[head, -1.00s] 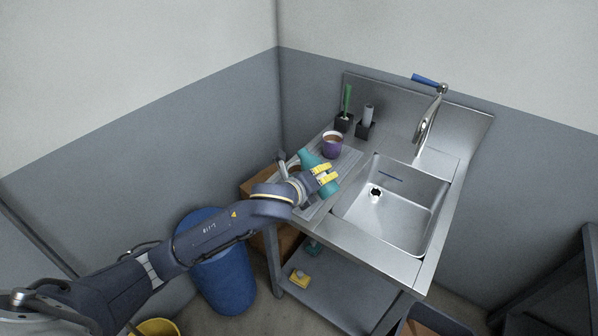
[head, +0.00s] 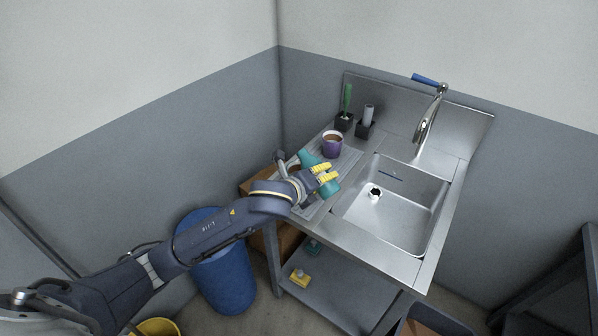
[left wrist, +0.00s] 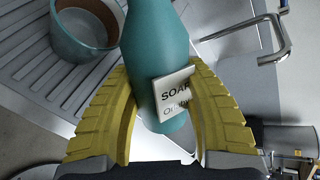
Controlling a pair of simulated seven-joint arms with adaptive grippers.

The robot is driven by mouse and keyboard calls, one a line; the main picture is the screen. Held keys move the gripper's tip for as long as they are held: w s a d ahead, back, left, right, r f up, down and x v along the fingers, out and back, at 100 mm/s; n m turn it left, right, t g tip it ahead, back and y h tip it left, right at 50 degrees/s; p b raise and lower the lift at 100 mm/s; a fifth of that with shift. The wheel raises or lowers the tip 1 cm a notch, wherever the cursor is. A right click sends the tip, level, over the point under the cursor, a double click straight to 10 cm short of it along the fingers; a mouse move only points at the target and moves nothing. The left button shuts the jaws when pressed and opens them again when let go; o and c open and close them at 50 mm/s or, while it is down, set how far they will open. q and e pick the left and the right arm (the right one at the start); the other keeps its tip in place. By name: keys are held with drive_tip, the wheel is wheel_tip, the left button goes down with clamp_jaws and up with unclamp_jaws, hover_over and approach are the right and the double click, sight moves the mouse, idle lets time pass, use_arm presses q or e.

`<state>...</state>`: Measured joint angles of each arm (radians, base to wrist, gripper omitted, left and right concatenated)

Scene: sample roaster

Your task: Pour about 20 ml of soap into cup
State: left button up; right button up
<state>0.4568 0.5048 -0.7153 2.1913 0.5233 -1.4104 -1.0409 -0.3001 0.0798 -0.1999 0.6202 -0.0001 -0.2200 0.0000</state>
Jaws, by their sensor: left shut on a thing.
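My left gripper (head: 327,178) is shut on a teal soap bottle (head: 306,158) with yellow fingers on both sides of it, above the ribbed drainboard left of the sink. The bottle is tilted in the head view. In the left wrist view the bottle (left wrist: 155,50) shows a white label reading "SOAP" between the gripper fingers (left wrist: 165,110). A blue-grey cup (left wrist: 75,45) with a brown inside stands on the drainboard beside the bottle; my gripper mostly hides it in the head view. A purple cup (head: 332,147) with a brown inside stands farther back. My right gripper is not in view.
The steel sink (head: 400,215) lies to the right, with a blue-handled tap (head: 428,115) behind it. Two dark holders, one with a green brush (head: 347,100), stand at the back. A blue barrel (head: 222,270) stands below my left arm.

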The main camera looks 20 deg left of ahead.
use_arm(q)
drive_tip(key=shift+d+n+g+h+p, duration=0.15)
drive_tip(key=shift+n+g+h+p, duration=0.15)
drive_tip(key=shift+n, duration=0.2)
idle(1.8)
drive_tip(key=shift+r+n+g+h, duration=0.3)
drive_tip(key=shift+r+n+h, duration=0.15)
drive_tip(key=shift+r, duration=0.2)
idle(2.1)
drive_tip(key=shift+s+f+m+y, duration=0.15)
drive_tip(key=shift+f+m+y, duration=0.1)
drive_tip(key=shift+f, duration=0.3)
drive_tip(key=shift+f+m+t+y, duration=0.1)
drive_tip(key=shift+m+t+y, duration=0.3)
drive_tip(key=shift+m, duration=0.1)
drive_tip(key=shift+w, duration=0.2)
drive_tip(key=shift+m+t, duration=0.3)
